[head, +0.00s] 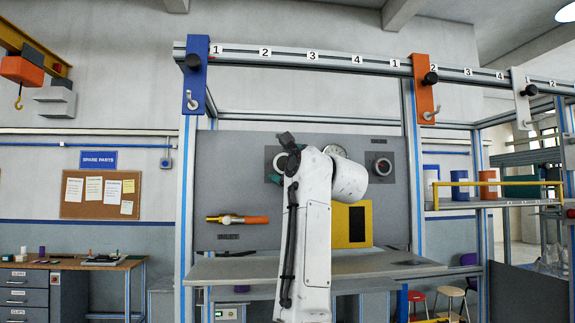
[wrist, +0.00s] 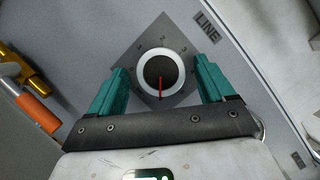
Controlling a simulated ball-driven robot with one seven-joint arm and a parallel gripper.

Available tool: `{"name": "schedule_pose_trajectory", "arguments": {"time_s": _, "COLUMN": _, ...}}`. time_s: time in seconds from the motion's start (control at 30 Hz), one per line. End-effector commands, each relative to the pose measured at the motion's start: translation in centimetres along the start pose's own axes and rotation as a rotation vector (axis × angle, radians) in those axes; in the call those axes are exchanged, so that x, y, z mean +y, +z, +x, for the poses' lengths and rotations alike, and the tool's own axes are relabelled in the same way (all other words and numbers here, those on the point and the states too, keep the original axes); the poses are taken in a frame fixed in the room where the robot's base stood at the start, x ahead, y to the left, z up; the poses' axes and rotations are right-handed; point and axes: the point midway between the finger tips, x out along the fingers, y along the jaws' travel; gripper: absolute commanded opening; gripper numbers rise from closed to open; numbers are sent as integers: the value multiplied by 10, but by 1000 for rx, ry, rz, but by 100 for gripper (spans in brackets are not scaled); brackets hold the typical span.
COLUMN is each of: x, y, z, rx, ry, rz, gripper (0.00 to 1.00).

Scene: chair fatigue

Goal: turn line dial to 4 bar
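The line dial (wrist: 160,73) is a dark round knob with a white ring and a red pointer, on a grey square plate beside a LINE label (wrist: 209,26).
An orange-handled valve (head: 238,219) is at lower left, also in the wrist view (wrist: 35,108). A yellow-framed box (head: 356,224) and a grey shelf (head: 225,268) lie below.

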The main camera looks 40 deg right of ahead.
Motion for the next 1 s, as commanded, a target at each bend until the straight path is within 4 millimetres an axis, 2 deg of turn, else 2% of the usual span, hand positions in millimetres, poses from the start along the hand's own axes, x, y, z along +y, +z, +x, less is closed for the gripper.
{"name": "schedule_pose_trajectory", "arguments": {"time_s": 0.07, "x": 0, "y": 0, "z": 0, "rx": 0, "ry": 0, "rz": 0, "gripper": 74}}
{"name": "schedule_pose_trajectory", "arguments": {"time_s": 0.53, "x": 0, "y": 0, "z": 0, "rx": 0, "ry": 1, "rz": 0, "gripper": 28}}
{"name": "schedule_pose_trajectory", "arguments": {"time_s": 0.77, "x": 0, "y": 0, "z": 0, "rx": 0, "ry": 7, "rz": -15, "gripper": 28}}
{"name": "schedule_pose_trajectory", "arguments": {"time_s": 1.0, "x": 0, "y": 0, "z": 0, "rx": 0, "ry": 48, "rz": -109, "gripper": 28}}
